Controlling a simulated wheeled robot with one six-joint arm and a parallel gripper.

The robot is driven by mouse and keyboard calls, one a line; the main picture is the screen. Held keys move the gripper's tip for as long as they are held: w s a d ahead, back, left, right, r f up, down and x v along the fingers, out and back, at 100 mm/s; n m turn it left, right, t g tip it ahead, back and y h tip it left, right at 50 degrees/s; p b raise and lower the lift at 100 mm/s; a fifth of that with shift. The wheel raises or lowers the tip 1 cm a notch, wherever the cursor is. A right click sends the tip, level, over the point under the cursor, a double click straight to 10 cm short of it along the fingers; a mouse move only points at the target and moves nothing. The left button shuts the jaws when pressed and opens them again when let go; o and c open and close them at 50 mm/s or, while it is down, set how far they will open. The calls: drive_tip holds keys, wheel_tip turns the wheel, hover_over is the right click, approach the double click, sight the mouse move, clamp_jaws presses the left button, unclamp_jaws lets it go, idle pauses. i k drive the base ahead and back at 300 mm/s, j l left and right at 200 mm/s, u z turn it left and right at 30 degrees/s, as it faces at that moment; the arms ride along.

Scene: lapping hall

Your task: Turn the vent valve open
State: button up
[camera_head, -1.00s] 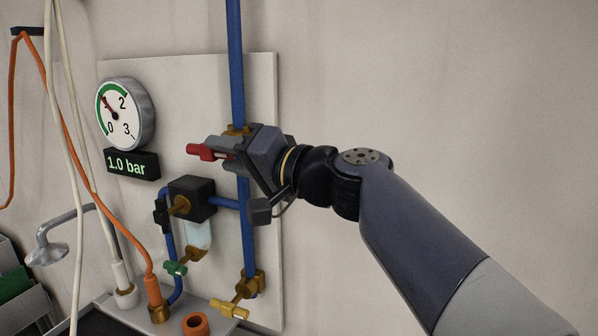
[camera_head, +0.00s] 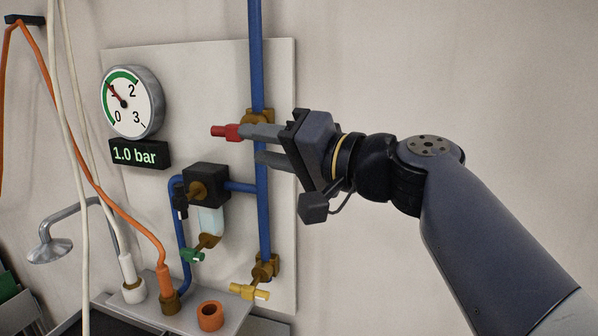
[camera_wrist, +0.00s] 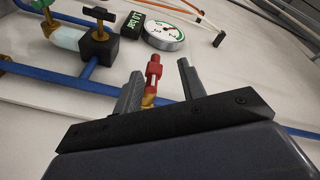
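A red-handled valve (camera_head: 226,131) sits on a brass body (camera_head: 258,118) on the vertical blue pipe. Its handle points left, across the pipe. My gripper (camera_head: 252,145) is just right of it, fingers apart. In the wrist view the red handle (camera_wrist: 153,72) shows between the open fingers of my gripper (camera_wrist: 160,78), with a gap on both sides. A green-handled valve (camera_head: 192,256) is under the filter bowl. No label shows which one is the vent valve.
A round gauge (camera_head: 132,101) has its needle near 1; the display (camera_head: 139,154) below reads 1.0 bar. A black regulator (camera_head: 207,186) is left of the pipe. Orange and white hoses hang at left. The wall right of the panel (camera_head: 284,200) is bare.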

sight(249, 293)
drive_tip(key=k+j+z, duration=0.15)
drive_tip(key=j, duration=0.25)
drive_tip(key=k+j+z, duration=0.2)
drive_tip(key=j, duration=0.2)
drive_tip(key=k+j+z, duration=0.15)
drive_tip(key=j, duration=0.25)
drive_tip(key=k+j+z, duration=0.15)
drive_tip(key=j, duration=0.25)
drive_tip(key=j+z, duration=0.15)
drive_tip(key=j, duration=0.25)
drive_tip(key=k+j+z, duration=0.15)
drive_tip(key=j, duration=0.25)
